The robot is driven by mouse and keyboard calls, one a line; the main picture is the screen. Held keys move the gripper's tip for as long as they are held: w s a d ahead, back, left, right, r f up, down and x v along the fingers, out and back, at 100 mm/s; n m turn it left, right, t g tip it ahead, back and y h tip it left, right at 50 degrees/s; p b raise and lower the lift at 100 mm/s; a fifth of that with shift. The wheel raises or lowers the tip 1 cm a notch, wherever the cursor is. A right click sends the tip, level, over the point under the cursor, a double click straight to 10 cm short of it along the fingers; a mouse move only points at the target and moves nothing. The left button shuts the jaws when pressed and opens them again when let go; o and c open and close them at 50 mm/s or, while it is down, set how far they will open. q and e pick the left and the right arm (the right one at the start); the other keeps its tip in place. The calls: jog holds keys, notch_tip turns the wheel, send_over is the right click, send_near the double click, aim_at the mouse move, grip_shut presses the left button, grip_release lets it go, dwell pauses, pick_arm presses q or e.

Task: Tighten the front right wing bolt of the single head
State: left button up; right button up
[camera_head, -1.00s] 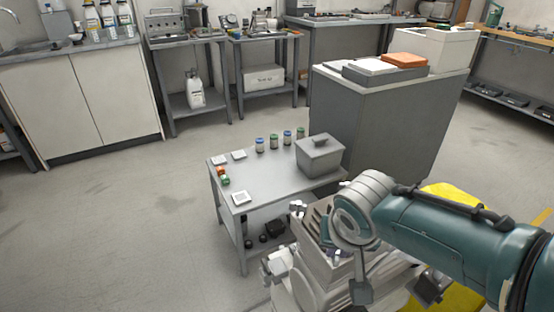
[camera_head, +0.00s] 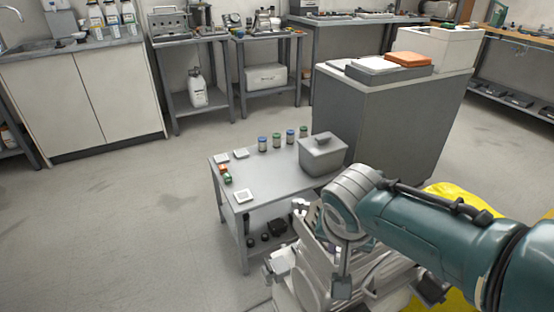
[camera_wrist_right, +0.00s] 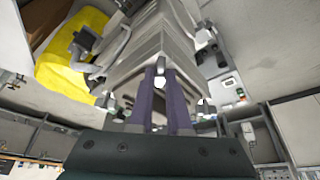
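A large pale grey machine with ribbed, stepped sides (camera_head: 310,285) stands at the lower middle of the head view, partly behind my right arm. It fills the upper middle of the right wrist view (camera_wrist_right: 150,45). My right gripper (camera_wrist_right: 160,73) points at it with two dark purple fingers, a gap between them. A small pale bolt-like piece (camera_wrist_right: 158,83) shows between the fingertips; I cannot tell whether they touch it. Another pale piece (camera_wrist_right: 201,101) shows right of the fingers. I cannot tell which is the front right wing bolt. My left gripper is not in view.
A low grey table (camera_head: 262,182) beyond the machine carries a lidded grey box (camera_head: 322,155) and several small jars. A grey cabinet (camera_head: 385,120) stands behind. Yellow material (camera_head: 455,200) lies right, partly behind my arm. The floor at left is clear.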

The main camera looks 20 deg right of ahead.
jog(key=o, duration=0.4)
jog(key=p+v, duration=0.6)
jog(key=v, duration=0.4)
jog(key=shift+f, duration=0.1)
